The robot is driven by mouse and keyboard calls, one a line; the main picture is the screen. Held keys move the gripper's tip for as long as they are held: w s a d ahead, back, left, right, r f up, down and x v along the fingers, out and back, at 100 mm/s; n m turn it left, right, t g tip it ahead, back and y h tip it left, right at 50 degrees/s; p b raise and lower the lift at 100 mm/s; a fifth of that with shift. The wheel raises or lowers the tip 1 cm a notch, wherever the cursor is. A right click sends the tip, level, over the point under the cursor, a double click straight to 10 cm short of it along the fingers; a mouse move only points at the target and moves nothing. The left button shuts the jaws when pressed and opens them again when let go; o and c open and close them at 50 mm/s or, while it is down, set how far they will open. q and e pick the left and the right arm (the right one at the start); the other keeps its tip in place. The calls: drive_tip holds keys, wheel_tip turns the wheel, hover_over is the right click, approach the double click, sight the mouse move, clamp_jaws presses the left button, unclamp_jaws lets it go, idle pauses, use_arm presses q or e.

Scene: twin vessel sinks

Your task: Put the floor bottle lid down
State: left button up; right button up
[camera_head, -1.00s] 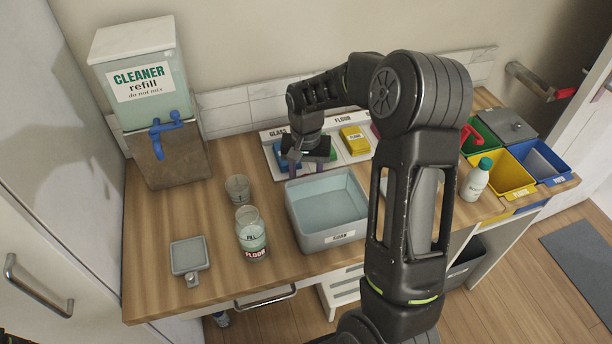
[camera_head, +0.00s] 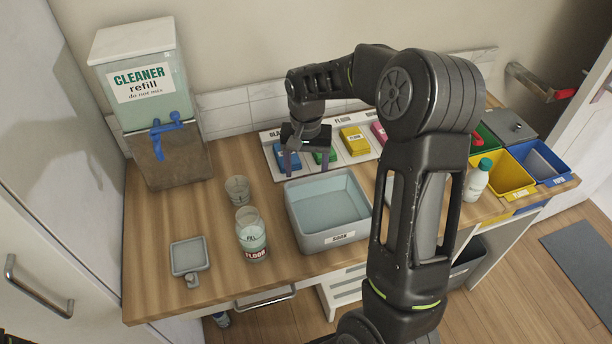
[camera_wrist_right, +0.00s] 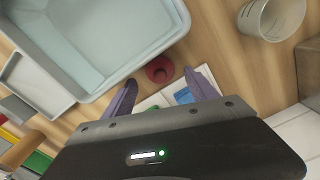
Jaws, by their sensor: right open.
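A round dark red lid (camera_wrist_right: 160,70) shows in the right wrist view on the wooden counter, near a corner of the grey basin and just beyond my fingertips. I cannot make it out in the head view. My right gripper (camera_head: 306,163) is open and empty above the card tray, behind the basin; its two purple fingers also show apart in the wrist view (camera_wrist_right: 162,82). The clear bottle marked FLOOR (camera_head: 252,236) stands open-topped on the counter, left of the basin, with liquid in it. My left gripper is not in view.
The grey basin (camera_head: 345,238) is in front of my right gripper. A clear cup (camera_head: 237,189) stands behind the bottle. A grey square dish (camera_head: 189,256) lies at front left, and the cleaner tank (camera_head: 142,75) stands at back left. Coloured bins (camera_head: 508,187) are right.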

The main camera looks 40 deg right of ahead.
wheel_tip(320, 180, up, 9)
drive_tip(key=shift+b, duration=0.35)
idle(0.7)
